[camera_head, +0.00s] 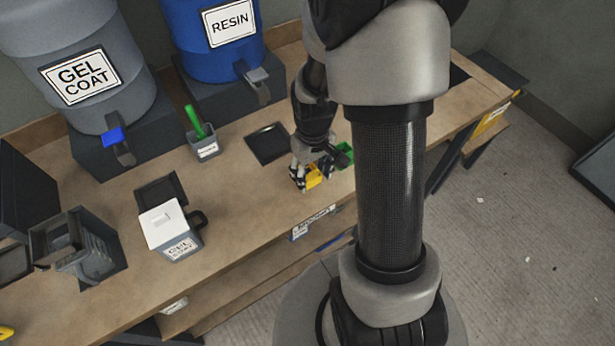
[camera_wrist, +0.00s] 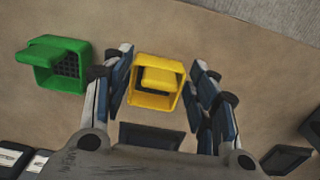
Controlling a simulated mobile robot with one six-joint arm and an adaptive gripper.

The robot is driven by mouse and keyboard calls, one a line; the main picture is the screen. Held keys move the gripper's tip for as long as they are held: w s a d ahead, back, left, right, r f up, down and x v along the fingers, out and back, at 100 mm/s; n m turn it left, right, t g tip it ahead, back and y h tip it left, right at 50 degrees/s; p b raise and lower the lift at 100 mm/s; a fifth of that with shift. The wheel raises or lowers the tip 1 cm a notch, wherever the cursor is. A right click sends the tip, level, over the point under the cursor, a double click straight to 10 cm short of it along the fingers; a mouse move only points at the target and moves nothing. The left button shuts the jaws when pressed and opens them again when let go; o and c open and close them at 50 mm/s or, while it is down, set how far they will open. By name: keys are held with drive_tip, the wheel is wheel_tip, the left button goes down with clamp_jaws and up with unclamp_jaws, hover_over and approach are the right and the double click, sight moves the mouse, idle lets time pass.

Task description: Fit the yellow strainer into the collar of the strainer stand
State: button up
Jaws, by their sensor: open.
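The yellow strainer (camera_wrist: 154,97) sits on the wooden bench between the open fingers of my gripper (camera_wrist: 160,92) in the wrist view. A gap shows on its right side; the left finger is close to it, and I cannot tell whether it touches. In the head view the yellow strainer (camera_head: 313,177) is partly hidden by my gripper (camera_head: 304,176). The strainer stand may be the dark grey frame (camera_head: 76,248) at the left of the bench; its collar is not clear.
A green strainer (camera_wrist: 68,66) stands left of the yellow one in the wrist view. A white-topped gel coat jug (camera_head: 172,230), a grey holder with a green handle (camera_head: 205,143) and a dark flat tray (camera_head: 268,144) are on the bench (camera_head: 240,210). Drums stand behind.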

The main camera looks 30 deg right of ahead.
drive_tip(key=shift+r, duration=0.1)
drive_tip(key=c, duration=1.1)
drive_tip(key=shift+o, duration=0.2)
